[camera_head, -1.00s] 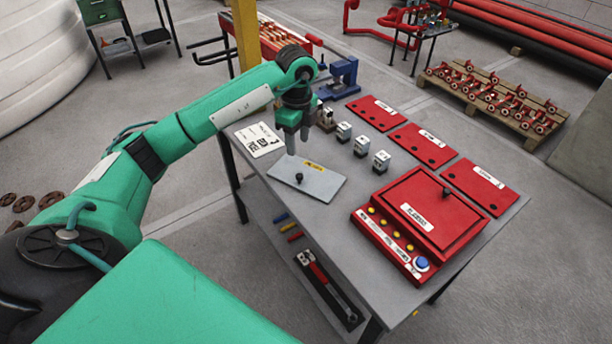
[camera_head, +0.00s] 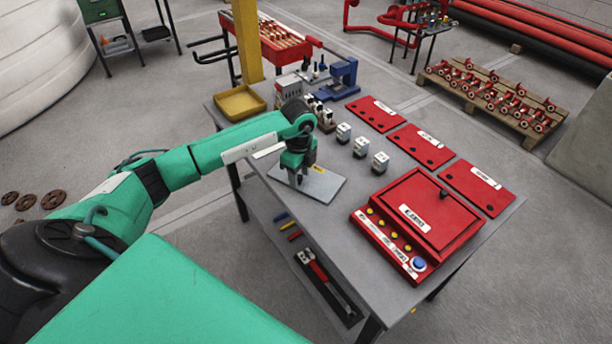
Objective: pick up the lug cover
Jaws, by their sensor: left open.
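The lug cover appears to be the flat light-grey plate (camera_head: 325,186) with a small yellow label, lying on the grey table near its left edge. My left gripper (camera_head: 297,180) points down over the left part of this plate, its fingers low at the place of the dark knob. The knob is hidden by the fingers, and I cannot tell whether they touch it. The left gripper is open. My right gripper is not in view.
A red box with buttons (camera_head: 432,213) stands at the table's front right. Red plates (camera_head: 421,145) lie along the far right edge. Small grey-white blocks (camera_head: 361,147) stand just beyond the plate. A yellow tray (camera_head: 222,113) and blue vise (camera_head: 340,80) are farther back.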

